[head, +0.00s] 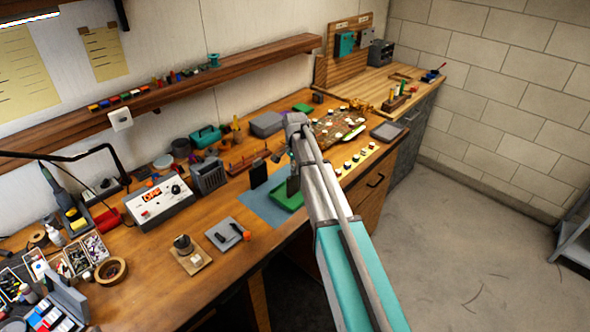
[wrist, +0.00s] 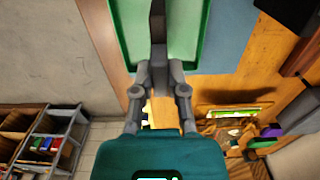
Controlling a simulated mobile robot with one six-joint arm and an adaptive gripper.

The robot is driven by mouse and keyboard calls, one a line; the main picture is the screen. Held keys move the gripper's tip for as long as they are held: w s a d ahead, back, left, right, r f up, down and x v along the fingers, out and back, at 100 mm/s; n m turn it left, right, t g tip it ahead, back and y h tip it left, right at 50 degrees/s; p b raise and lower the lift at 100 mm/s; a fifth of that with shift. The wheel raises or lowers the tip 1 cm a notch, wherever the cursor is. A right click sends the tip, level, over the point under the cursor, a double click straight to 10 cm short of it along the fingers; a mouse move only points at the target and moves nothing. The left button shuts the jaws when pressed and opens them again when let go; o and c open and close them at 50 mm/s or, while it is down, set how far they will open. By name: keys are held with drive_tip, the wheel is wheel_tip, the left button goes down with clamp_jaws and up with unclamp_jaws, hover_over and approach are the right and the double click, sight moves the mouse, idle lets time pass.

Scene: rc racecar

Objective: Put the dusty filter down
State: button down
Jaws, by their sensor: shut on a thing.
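My gripper (wrist: 158,72) is shut on a thin dark grey piece, which I take to be the dusty filter (wrist: 158,22). The filter is seen edge-on in the wrist view and points away from my gripper, over a green tray (wrist: 128,30). In the head view the green tray (head: 287,199) lies on a blue mat (head: 262,209) near the bench's front edge, and my gripper (head: 293,178) is just above it. The arm hides part of the tray. I cannot tell whether the filter touches the tray.
A black upright panel (head: 259,174) stands just left of the tray. A white-faced power unit (head: 160,200) and a grey pad (head: 227,235) are farther left on the wooden bench. A row of round pieces (head: 357,165) lies right of the arm.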

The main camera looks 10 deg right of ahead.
drive_tip(key=shift+f, duration=0.15)
drive_tip(key=c, duration=0.7)
unclamp_jaws()
drive_tip(key=shift+o, duration=0.2)
wheel_tip(320, 180, up, 12)
drive_tip(key=p, duration=1.2)
drive_tip(key=shift+r, duration=0.2)
